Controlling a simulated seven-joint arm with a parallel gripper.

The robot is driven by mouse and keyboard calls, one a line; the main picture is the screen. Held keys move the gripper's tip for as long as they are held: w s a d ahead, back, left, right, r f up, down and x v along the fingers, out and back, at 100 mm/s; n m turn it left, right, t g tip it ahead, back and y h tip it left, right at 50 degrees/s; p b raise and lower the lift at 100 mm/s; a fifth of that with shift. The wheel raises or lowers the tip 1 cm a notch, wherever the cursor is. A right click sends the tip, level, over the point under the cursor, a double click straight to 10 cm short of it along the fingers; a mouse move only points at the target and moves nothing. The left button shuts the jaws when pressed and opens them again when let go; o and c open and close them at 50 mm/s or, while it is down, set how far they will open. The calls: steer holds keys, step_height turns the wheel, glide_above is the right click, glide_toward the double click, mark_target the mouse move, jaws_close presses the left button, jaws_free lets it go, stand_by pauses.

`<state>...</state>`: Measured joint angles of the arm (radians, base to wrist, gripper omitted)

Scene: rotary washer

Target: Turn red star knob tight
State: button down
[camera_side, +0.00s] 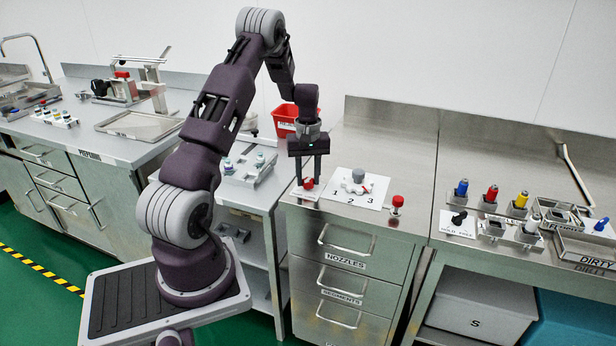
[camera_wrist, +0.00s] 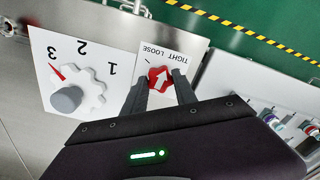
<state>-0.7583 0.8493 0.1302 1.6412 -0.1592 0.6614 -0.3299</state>
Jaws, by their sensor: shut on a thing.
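The red star knob (camera_wrist: 160,78) sits on a white plate (camera_wrist: 172,47) marked TIGHT and LOOSE, and its white arrow points toward the top of the wrist view, at the lettering. In the side view the red knob (camera_side: 308,184) is at the left front of the steel cabinet top, low between the fingers. My gripper (camera_wrist: 161,88) points down and is shut on the knob, one finger on each side. The gripper (camera_side: 310,178) stands upright over it in the side view. The fingers hide parts of the knob's sides.
A red-topped part (camera_side: 397,202) stands at the cabinet's right front. A red bin (camera_side: 285,121) is behind my gripper. A bench with coloured parts (camera_side: 491,193) is at right.

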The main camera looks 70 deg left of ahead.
mark_target(308, 180)
steer(key=m, duration=0.5)
steer(key=shift+m, duration=2.5)
steer(key=c, duration=1)
jaws_free()
step_height(308, 180, up, 7)
steer(key=shift+r, duration=0.1)
